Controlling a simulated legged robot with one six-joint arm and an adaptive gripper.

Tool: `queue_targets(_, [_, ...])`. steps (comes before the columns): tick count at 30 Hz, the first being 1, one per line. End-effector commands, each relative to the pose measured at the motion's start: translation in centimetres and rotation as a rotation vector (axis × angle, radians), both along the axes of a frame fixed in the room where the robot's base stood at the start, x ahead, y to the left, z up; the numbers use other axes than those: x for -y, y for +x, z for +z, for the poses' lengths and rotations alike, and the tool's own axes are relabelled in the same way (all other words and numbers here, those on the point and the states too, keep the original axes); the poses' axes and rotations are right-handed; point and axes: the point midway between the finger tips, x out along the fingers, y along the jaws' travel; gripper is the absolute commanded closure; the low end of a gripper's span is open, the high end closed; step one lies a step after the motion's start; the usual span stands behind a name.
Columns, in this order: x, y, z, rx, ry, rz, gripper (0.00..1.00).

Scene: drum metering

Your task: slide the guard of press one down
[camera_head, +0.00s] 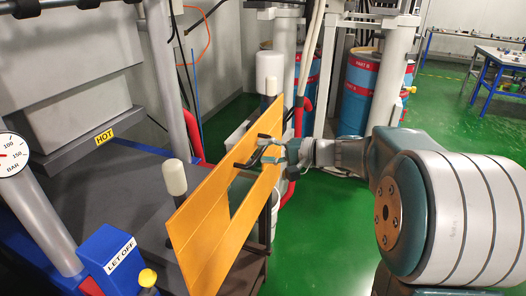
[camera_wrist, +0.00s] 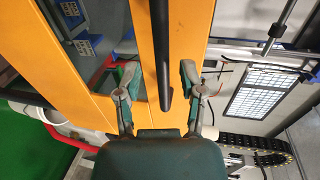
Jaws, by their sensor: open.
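The guard (camera_head: 197,218) is an orange framed panel with a window, standing upright at an angle in front of the press at left. A black bar handle (camera_head: 245,164) sticks out from it. My gripper (camera_head: 272,155) is at the handle, in front of the guard's upper half. In the wrist view the guard (camera_wrist: 90,101) fills the left and middle, and the black handle (camera_wrist: 160,45) runs between my two spread fingers. The gripper (camera_wrist: 158,72) is open, with a gap on both sides of the handle; whether a finger touches the guard I cannot tell.
The press bed (camera_head: 110,205) lies behind the guard, with a yellow HOT label (camera_head: 104,136) above. A blue LET OFF box (camera_head: 112,262) with a yellow knob and a pressure gauge (camera_head: 12,154) stand at left. Drums (camera_head: 358,92) stand at the back. Green floor is free at right.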

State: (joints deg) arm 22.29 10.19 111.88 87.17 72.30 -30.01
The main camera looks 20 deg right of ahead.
Motion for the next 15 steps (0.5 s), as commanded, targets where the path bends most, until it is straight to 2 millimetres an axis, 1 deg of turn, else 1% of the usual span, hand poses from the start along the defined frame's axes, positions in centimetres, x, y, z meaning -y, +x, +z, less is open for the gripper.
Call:
queue_targets(3, [-0.9,0.33,-0.14,0.0,-0.003,0.001,0.49])
queue_targets(10, [-1.12,0.36,-0.12,0.0,-0.005,0.002,0.49])
queue_targets(11, [-1.06,0.36,-0.12,0.0,-0.005,0.002,0.53])
queue_targets(12, [-0.96,0.36,-0.15,0.0,-0.003,0.001,0.71])
queue_targets(14, [-0.92,0.38,-0.16,0.0,-0.003,0.001,0.98])
queue_targets(15, [-0.89,0.37,-0.15,0.0,-0.003,0.001,1.0])
